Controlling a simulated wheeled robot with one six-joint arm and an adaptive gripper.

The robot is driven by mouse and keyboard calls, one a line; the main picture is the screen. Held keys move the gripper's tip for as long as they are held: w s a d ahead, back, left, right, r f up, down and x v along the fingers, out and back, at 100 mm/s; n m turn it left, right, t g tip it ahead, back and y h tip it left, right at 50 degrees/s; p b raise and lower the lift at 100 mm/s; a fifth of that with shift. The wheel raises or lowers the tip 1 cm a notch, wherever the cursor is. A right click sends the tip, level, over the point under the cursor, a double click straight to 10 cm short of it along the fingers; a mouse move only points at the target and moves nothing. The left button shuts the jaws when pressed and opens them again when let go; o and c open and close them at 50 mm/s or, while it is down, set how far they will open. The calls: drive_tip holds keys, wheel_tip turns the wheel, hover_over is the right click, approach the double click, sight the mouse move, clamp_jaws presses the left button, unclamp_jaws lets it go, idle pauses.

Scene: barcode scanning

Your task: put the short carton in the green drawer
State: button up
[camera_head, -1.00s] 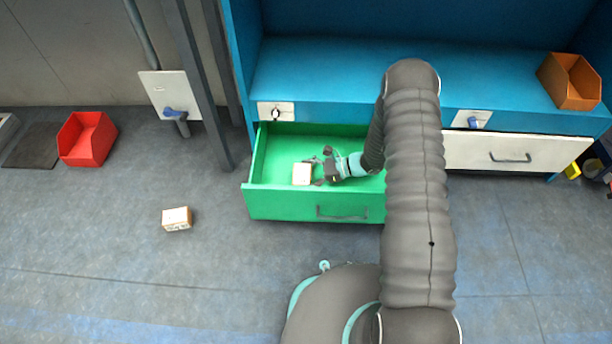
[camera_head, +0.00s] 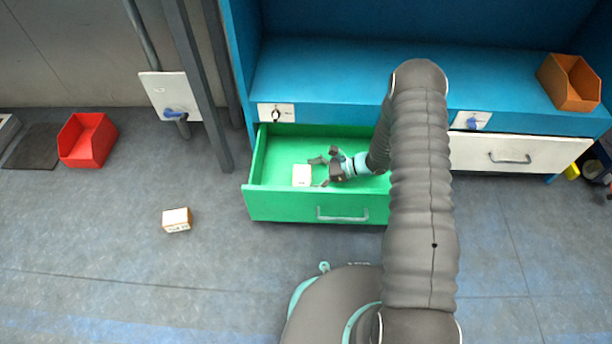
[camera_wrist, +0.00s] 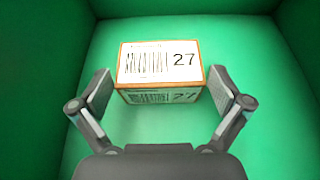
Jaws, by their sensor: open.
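A small white-and-tan carton (camera_head: 302,175) lies on the floor of the open green drawer (camera_head: 278,205), towards its left side. In the wrist view this carton (camera_wrist: 160,65) shows barcode labels and the number 27 on its top and near face. My gripper (camera_head: 319,173) is inside the drawer, just right of the carton. A second small carton (camera_head: 177,220) lies on the floor left of the drawer.
A red bin (camera_head: 87,140) stands on the floor at the far left. An orange bin (camera_head: 570,82) sits on the blue bench (camera_head: 320,85). A white drawer (camera_head: 480,155) is right of my arm. A grey post (camera_head: 198,85) stands left of the bench.

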drive_tip(key=v, duration=1)
drive_tip(key=shift+r+p, duration=0.2)
drive_tip(key=shift+p, duration=0.15)
drive_tip(key=s+r+n+g+h, duration=0.1)
drive_tip(key=s+r+n+h, duration=0.3)
drive_tip(key=r, duration=0.8)
drive_tip(key=s+r+n+g+h, duration=0.15)
drive_tip(key=s+r+n, duration=0.35)
drive_tip(key=r, duration=0.8)
drive_tip(key=s+d+r+n+t+h, duration=0.2)
drive_tip(key=s+r+n+t+h, duration=0.2)
drive_tip(key=s+r, duration=0.3)
drive_tip(key=s+d+r+n+t+h, duration=0.3)
drive_tip(key=s+r, duration=0.5)
drive_tip(key=s, duration=0.3)
drive_tip(key=shift+s+d+r+n+t+h, duration=0.2)
drive_tip(key=shift+s+r+n+t+h, duration=0.25)
drive_tip(key=shift+n, duration=0.75)
drive_tip(key=shift+w+f, duration=0.1)
drive_tip(key=shift+w, duration=0.05)
